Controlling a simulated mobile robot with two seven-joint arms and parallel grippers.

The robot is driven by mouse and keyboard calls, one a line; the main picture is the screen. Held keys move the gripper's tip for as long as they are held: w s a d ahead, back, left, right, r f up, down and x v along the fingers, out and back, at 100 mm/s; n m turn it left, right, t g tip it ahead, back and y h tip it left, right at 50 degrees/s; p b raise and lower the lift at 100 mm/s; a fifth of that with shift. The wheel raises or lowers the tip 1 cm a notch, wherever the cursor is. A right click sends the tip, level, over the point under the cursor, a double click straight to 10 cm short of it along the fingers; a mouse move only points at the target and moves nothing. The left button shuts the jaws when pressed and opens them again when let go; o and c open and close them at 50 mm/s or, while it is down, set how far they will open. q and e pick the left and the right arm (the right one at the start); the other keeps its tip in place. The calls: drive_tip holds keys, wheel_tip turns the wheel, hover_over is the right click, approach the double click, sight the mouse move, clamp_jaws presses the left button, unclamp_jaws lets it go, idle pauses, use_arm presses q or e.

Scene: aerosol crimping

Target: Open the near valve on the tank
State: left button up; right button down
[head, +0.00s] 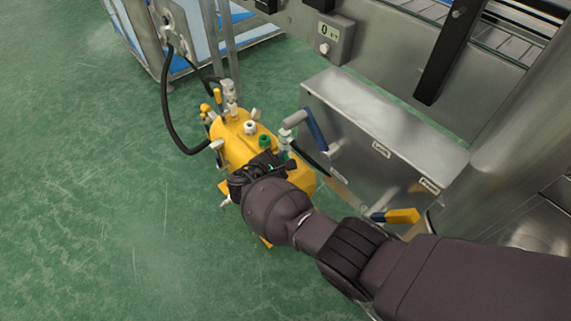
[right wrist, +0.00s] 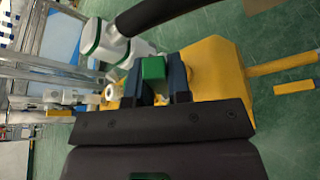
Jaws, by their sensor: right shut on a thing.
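The yellow tank (head: 236,150) stands on the green floor; it also shows in the right wrist view (right wrist: 215,70). My right gripper (head: 268,160) is low over the tank's near part, and my own wrist hides much of that part. In the right wrist view, its two dark fingers (right wrist: 155,84) are closed around a small green valve handle (right wrist: 153,68). How far the valve is turned cannot be told. Another green knob (head: 264,141) and a white knob (head: 250,127) sit on the tank's top. My left gripper is not in view.
A black hose (head: 167,110) runs from the tank to a post at the back left. The floor at left is clear.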

drive_tip(key=shift+w+a+r+n, duration=0.15)
drive_tip(key=shift+w+n, duration=0.15)
drive_tip(key=shift+r+g, duration=0.1)
drive_tip(key=shift+g, duration=0.2)
drive_tip(key=c, duration=1.1)
unclamp_jaws()
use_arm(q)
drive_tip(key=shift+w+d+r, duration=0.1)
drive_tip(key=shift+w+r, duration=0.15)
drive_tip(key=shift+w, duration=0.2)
use_arm(e)
drive_tip(key=shift+o, duration=0.2)
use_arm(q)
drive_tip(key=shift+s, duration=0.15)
